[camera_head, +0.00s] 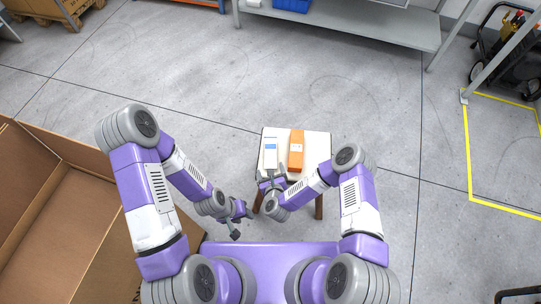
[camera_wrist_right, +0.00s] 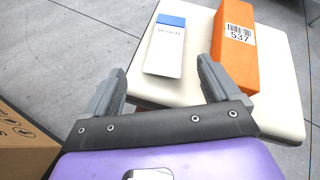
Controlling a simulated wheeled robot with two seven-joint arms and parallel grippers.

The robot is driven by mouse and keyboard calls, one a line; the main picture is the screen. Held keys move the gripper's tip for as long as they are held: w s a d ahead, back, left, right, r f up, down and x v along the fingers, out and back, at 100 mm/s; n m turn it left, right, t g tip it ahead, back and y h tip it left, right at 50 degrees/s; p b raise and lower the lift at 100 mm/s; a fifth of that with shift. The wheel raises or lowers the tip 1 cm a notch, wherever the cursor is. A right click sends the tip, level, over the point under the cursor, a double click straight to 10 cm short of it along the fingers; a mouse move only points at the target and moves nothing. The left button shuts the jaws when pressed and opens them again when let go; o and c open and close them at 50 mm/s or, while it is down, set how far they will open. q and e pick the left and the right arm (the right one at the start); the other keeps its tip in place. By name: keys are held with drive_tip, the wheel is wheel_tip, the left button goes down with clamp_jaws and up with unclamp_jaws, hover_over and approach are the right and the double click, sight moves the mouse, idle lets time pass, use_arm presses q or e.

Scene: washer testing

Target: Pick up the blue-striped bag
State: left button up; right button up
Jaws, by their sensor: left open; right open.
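The blue-striped bag (camera_head: 270,153) is a white packet with a blue band at its far end. It stands or lies on a small cream stool (camera_head: 314,145), beside an orange box. In the right wrist view the bag (camera_wrist_right: 169,50) shows beyond my fingertips, with dark lettering below the blue band. My right gripper (camera_head: 271,185) is at the stool's near edge; in its wrist view the open gripper (camera_wrist_right: 162,66) has nothing between its fingers and lines up roughly with the bag's near end. My left gripper (camera_head: 238,226) is open and empty, lower left of the stool.
The orange box (camera_head: 296,151) is close to the right of the bag; its label reads 537 in the right wrist view (camera_wrist_right: 239,37). A large open cardboard box (camera_head: 62,205) fills the lower left. A grey shelf (camera_head: 340,22) stands at the back. The floor around the stool is mostly clear.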

sight(271, 161)
drive_tip(key=m, duration=0.1)
drive_tip(key=m+h, duration=0.1)
drive_tip(key=m, duration=0.2)
drive_tip(key=shift+w+d+f+t+h, duration=0.1)
drive_tip(key=shift+w+f+t+h, duration=0.2)
drive_tip(key=shift+f+t, duration=0.1)
drive_tip(key=shift+m, duration=0.3)
drive_tip(key=b+x, duration=0.4)
drive_tip(key=x, duration=0.3)
drive_tip(key=shift+f, duration=0.25)
drive_tip(key=shift+w, duration=0.15)
drive_tip(key=shift+c, duration=0.4)
drive_tip(key=c, duration=1.1)
drive_tip(key=shift+r, duration=0.1)
